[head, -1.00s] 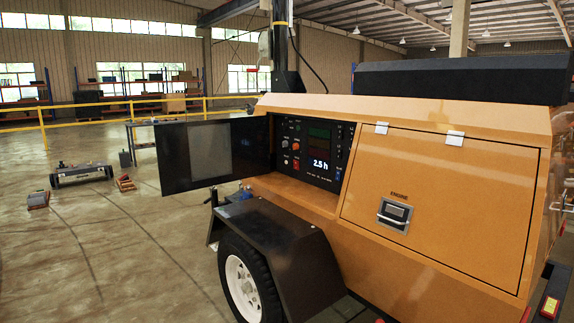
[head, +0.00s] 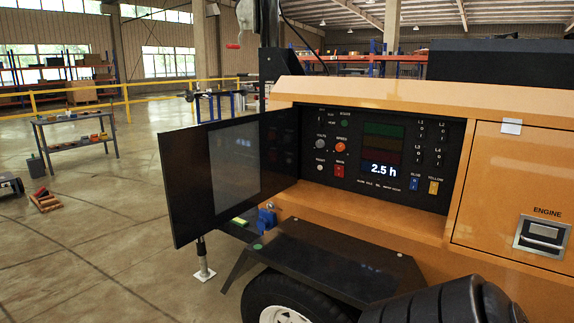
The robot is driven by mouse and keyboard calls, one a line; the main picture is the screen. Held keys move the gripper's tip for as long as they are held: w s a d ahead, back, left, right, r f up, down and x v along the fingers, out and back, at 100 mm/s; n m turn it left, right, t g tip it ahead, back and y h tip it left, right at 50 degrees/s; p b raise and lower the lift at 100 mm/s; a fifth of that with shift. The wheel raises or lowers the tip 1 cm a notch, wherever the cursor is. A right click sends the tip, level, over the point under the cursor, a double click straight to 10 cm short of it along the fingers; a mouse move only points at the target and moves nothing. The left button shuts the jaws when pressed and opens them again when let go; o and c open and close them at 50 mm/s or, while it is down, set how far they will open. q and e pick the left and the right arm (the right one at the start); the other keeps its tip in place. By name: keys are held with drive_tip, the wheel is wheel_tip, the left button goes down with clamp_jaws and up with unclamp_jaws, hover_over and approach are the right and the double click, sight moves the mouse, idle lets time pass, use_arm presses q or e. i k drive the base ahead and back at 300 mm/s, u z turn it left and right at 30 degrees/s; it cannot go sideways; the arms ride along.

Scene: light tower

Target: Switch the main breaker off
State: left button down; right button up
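The light tower's control panel (head: 400,185) is in the head view, right of centre, in a recess of the orange body. A small red switch (head: 339,171) on it sits under a label that appears to read MAIN. Its lever position is too small to tell. An orange-red knob (head: 340,147) is just above it. The black panel door (head: 190,175) stands open to the left, leaving the panel face uncovered. Neither of my grippers is in view. A dark ribbed shape at the bottom right seems to be part of my arm.
A blue switch (head: 413,185) and a yellow switch (head: 433,187) are at the panel's lower right. A black fender (head: 325,262) over the wheel juts out below the panel. The closed engine hatch (head: 500,205) is to the right. Open floor lies to the left.

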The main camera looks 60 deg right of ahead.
sight(339, 170)
drive_tip(key=i, duration=1.4)
drive_tip(key=z, duration=3.85)
drive_tip(key=i, duration=0.55)
